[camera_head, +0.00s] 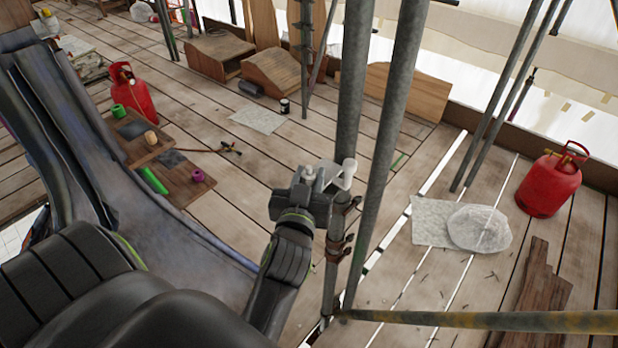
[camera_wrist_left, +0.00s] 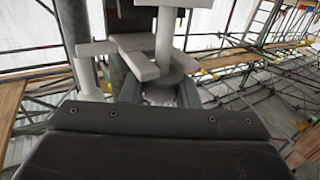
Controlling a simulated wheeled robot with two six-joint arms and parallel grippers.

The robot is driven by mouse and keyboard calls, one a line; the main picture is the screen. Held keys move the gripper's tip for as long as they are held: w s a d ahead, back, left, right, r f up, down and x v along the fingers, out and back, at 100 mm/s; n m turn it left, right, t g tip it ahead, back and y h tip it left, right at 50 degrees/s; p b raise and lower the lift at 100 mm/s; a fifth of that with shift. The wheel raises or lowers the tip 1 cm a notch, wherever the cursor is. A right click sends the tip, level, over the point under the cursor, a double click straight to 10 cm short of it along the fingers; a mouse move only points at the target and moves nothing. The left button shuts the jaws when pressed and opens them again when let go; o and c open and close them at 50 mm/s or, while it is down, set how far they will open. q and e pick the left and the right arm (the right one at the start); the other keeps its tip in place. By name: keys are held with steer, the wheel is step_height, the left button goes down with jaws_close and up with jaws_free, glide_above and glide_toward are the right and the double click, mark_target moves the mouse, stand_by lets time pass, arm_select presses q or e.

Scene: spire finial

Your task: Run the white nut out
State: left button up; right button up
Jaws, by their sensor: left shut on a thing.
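My left gripper (camera_head: 310,184) is beside an upright grey scaffold pole (camera_head: 348,110). It is shut on a small pale piece (camera_head: 309,172), which appears to be the white nut. In the left wrist view the dark jaws (camera_wrist_left: 160,95) close around its pale lower part, and a round grey piece (camera_wrist_left: 174,80) sits just above them. A white bracket-like fitting (camera_head: 343,180) stands between the gripper and the pole; its white blocks (camera_wrist_left: 140,66) also show in the wrist view. The jaws partly hide the nut, and its thread cannot be made out. My right gripper is not in view.
A second pole (camera_head: 392,120) stands close to the right of the gripper. Clamps (camera_head: 338,245) sit on the pole below it. A yellowish horizontal tube (camera_head: 480,320) crosses at lower right. Red gas bottles (camera_head: 550,183) and a plastic-wrapped bundle (camera_head: 480,228) stand on the plank deck.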

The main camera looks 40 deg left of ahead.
arm_select(q)
steer(key=o, duration=1)
steer(key=shift+c, duration=0.2)
step_height(320, 180, up, 10)
